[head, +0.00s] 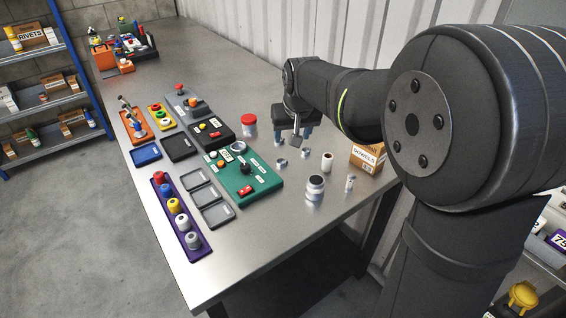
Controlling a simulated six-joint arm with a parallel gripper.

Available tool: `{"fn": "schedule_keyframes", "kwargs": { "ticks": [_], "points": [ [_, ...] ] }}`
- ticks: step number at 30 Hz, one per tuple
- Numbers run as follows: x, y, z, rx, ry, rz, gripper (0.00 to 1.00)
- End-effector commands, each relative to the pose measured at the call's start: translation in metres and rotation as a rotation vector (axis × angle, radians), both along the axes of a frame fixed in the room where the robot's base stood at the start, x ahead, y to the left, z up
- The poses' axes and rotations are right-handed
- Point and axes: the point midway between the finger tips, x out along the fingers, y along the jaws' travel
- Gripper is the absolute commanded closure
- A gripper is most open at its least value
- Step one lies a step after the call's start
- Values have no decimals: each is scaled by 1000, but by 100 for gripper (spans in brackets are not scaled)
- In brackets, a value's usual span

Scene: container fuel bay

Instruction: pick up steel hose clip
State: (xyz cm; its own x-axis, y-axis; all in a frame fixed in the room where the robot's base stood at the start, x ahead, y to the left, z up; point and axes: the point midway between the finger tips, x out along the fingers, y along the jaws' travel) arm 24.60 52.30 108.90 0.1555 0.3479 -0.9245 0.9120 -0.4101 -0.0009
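My gripper (293,138) hangs over the far right part of the steel table, pointing down. Its two fingers look spread apart, with nothing visible between them. Two small shiny metal pieces lie on the table just in front of it: one (281,164) nearer the camera and one (305,153) to its right. Either could be the steel hose clip; they are too small to tell which. My gripper is apart from both.
Nearby stand a red-lidded jar (249,125), a white cylinder (327,162), a grey-white jar (315,187), a small clear-and-metal piece (349,183) and a DOWELS box (367,157). A green control panel (242,170) and trays lie left. A corrugated wall rises behind.

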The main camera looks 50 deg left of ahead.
Motion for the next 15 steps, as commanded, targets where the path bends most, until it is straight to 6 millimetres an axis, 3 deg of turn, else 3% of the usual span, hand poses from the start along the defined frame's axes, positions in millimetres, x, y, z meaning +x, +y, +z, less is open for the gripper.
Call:
{"fn": "schedule_keyframes", "kwargs": {
  "ticks": [5,15],
  "points": [
    [-5,11,-14,-2,-1,14,41],
    [7,36,-81,-3,0,13,41]
  ]
}}
